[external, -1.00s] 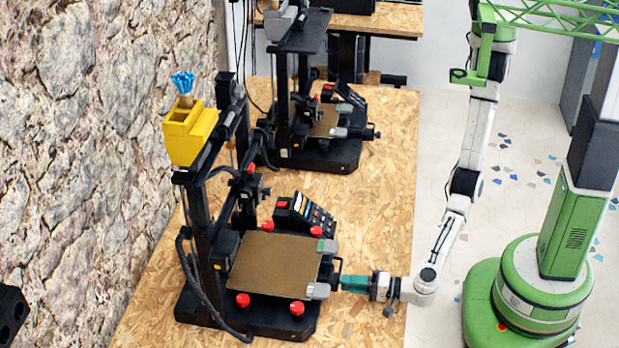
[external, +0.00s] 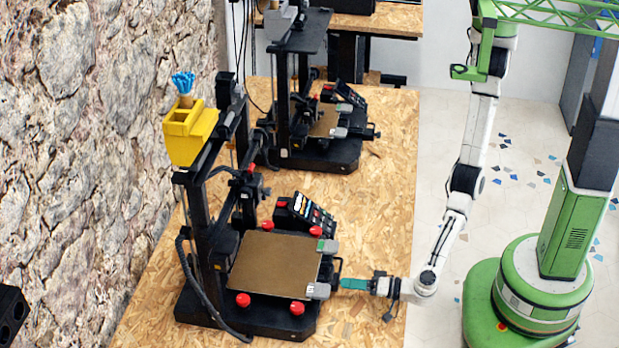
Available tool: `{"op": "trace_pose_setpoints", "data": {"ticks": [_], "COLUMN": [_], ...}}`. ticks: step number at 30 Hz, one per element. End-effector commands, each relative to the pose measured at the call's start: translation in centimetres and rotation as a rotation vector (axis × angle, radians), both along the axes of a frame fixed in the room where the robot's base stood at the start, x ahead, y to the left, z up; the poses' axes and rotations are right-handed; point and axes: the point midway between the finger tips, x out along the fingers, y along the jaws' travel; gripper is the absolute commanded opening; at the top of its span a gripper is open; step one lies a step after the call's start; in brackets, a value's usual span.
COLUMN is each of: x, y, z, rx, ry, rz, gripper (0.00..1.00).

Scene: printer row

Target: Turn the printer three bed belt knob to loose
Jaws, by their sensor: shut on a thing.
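The near printer (external: 255,262) stands on the wood-chip board bench, with a flat brown bed (external: 272,264) and red corner knobs. My gripper (external: 343,283) reaches in level from the right, at the printer's bed front. Its teal fingers are shut on the bed belt knob there. The knob itself is hidden by the fingers or too small to make out. The fingers show as a thin, flat shape, with the dark wrist part behind them.
A second printer (external: 320,135) stands farther back on the bench (external: 380,215). A small control panel (external: 305,215) sits beside the near bed. A yellow holder (external: 190,133) tops the near printer's frame. The bench's right side is clear.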

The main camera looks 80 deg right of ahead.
Motion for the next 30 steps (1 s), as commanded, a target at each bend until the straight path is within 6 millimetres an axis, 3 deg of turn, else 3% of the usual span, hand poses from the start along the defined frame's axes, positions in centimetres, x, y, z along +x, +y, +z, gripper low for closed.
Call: {"op": "trace_pose_setpoints", "data": {"ticks": [6,7,15,23,30], "x": [-0.1,-0.1,-0.1,-0.2,-3.3], "y": [0.1,0.1,0.0,0.0,0.1], "z": [-0.2,-0.2,-0.1,0.0,0.0], "rx": [-0.001,0.0,0.001,0.001,0.001], "ry": [0.004,0.004,0.002,0.001,0.001], "rz": [0.006,0.006,0.002,0.002,0.006], "gripper": [0.01,0.32,0.57,0.57,0.57]}}
